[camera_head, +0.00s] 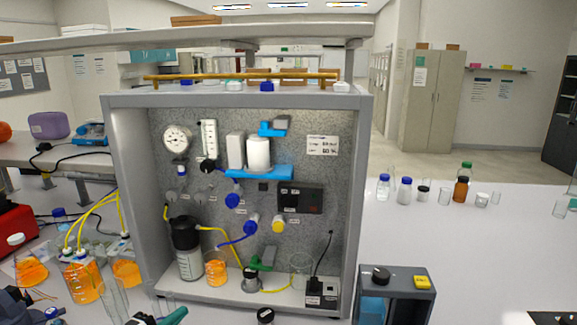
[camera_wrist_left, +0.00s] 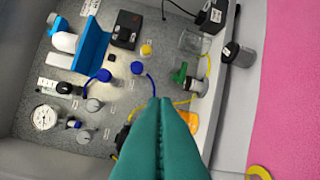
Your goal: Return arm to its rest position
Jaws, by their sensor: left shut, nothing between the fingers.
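My left gripper (camera_head: 172,317) shows only in part at the bottom edge of the head view, with green fingertips in front of the rig. In the left wrist view its green fingers (camera_wrist_left: 160,105) lie together, shut, with nothing between them. They point toward the membrane rig (camera_head: 364,180), a grey open-fronted cabinet with a speckled back panel. The rig's panel also shows in the left wrist view (camera_wrist_left: 115,75), tilted. A gap between fingers and panel cannot be measured. My right gripper is not in view.
On the rig floor stand a black-capped bottle (camera_head: 188,262), a beaker of orange liquid (camera_head: 216,270) and a green-handled valve (camera_head: 262,266). Orange flasks (camera_head: 84,284) with yellow tubes stand at left. A grey box (camera_head: 398,300) stands front right. The white bench (camera_head: 480,245) at right is largely clear.

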